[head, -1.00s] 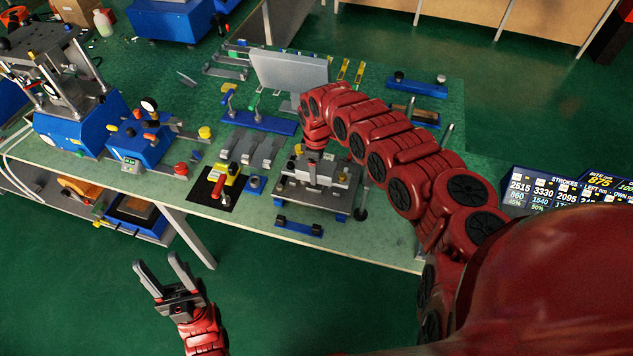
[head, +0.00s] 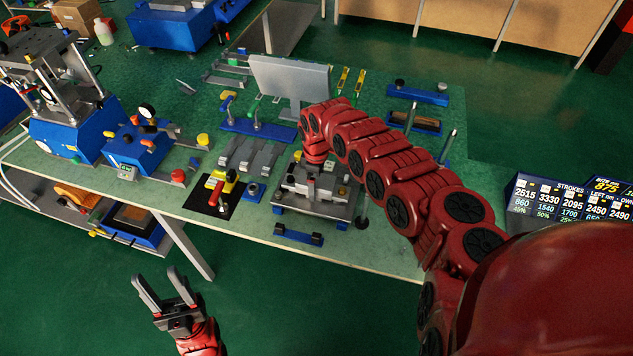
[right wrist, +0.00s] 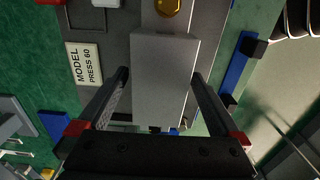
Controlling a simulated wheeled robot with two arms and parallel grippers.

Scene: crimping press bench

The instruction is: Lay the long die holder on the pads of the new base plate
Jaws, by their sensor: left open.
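A plain grey block, which looks like the long die holder (right wrist: 163,85), lies between the fingers of my right gripper (right wrist: 160,77) in the right wrist view. In the head view this base plate (head: 343,211) sits near the bench's front edge, under my right gripper (head: 314,178). The block hides the pads, and I cannot tell whether it touches them. My left gripper (head: 163,292) is open and empty, in front of the bench over the floor.
A blue bar with black ends (head: 298,234) lies in front of the base plate. Grey stepped blocks (head: 250,156) and a red-handled clamp (head: 217,190) are to its left. A monitor (head: 290,78) stands behind. A blue press (head: 70,130) occupies the bench's left end.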

